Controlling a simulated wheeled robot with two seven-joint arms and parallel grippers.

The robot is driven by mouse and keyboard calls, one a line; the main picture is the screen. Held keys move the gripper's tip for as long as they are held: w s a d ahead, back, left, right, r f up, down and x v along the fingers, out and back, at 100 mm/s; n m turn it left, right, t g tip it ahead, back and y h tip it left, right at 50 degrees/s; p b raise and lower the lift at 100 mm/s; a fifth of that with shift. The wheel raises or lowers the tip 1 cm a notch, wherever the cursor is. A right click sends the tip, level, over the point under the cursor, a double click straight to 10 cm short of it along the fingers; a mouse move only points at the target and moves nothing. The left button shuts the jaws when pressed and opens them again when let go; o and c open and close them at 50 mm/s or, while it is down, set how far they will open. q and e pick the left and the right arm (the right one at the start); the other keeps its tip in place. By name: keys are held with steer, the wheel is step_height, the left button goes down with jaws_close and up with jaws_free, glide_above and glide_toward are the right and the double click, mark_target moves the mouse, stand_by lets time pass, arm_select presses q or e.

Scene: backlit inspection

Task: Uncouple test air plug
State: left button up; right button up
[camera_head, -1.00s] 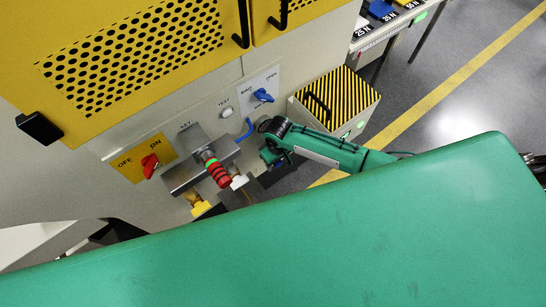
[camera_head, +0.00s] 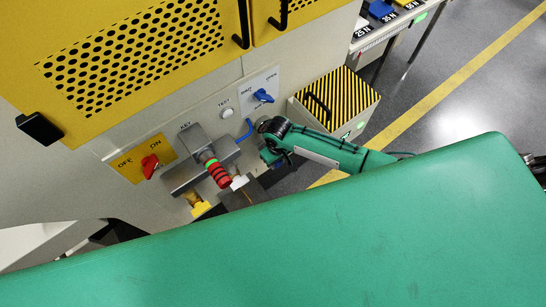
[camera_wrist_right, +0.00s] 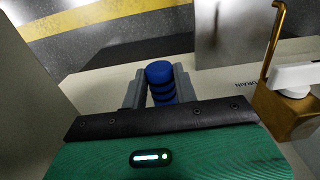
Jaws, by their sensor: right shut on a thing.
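A blue ribbed cylinder (camera_wrist_right: 160,82), which looks like the air plug, stands between the grey fingers of my right gripper (camera_wrist_right: 159,74) in the right wrist view. The fingers are shut on its sides. I cannot tell whether its hidden lower end is still seated. In the head view my right wrist (camera_head: 270,140) is by the machine's lower panel, and its fingertips and the blue plug cannot be made out. My left gripper does not show.
A red ribbed part with a green band (camera_head: 218,172) sticks out nearby. A brass valve (camera_wrist_right: 288,110) with a white lever stands right of the plug in the wrist view. The panel carries a red switch (camera_head: 150,165) and a blue knob (camera_head: 263,96). A striped box (camera_head: 338,98) stands behind my wrist.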

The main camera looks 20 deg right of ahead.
steer(key=shift+s+d+p, duration=0.1)
steer(key=shift+s+p, duration=0.15)
steer(key=shift+p, duration=0.1)
jaws_close()
steer(key=shift+s+d+p, duration=0.25)
steer(key=shift+s+p, duration=0.3)
steer(key=shift+s, duration=0.15)
steer(key=shift+s+d+p, duration=0.25)
steer(key=shift+s+p, duration=0.35)
steer(key=shift+s, duration=0.05)
steer(key=shift+s+d+p, duration=0.25)
steer(key=shift+s+p, duration=0.3)
steer(key=shift+s, duration=0.15)
